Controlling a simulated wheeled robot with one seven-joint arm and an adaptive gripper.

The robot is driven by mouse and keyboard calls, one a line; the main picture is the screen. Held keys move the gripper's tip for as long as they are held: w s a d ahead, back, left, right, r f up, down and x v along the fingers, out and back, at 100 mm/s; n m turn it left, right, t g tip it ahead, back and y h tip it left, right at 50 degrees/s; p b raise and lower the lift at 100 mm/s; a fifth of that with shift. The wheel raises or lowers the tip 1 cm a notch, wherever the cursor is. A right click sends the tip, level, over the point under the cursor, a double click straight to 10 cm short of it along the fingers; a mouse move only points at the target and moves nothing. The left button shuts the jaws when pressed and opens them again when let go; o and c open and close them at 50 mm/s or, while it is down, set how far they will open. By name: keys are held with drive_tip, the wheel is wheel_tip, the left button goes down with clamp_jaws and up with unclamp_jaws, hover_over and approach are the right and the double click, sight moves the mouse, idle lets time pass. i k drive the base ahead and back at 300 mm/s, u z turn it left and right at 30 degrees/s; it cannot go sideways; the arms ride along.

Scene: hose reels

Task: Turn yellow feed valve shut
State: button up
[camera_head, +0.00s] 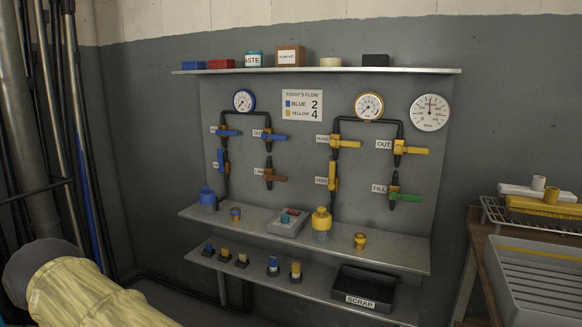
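The yellow feed valve (333,177) is on the grey wall panel, right of the middle, beside a small label that seems to read FEED. Its yellow handle stands upright, in line with the black vertical pipe. Above it on the same pipe is another yellow valve (346,143) with its handle lying sideways to the right. The yellow-rimmed gauge (369,106) sits at the top of this pipe loop. A yellow-covered part of my arm shows at the lower left, well away from the valve. My gripper is not in view.
A yellow OUT valve (411,150) and a green-handled FILL valve (405,197) are to the right. Blue-handled valves (228,133) are on the left loop. Below, a shelf (385,249) with a yellow bottle (321,224) juts out. A cart (530,275) stands at right.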

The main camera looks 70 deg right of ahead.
sight(331, 187)
drive_tip(key=i, duration=1.25)
drive_tip(key=z, duration=1.95)
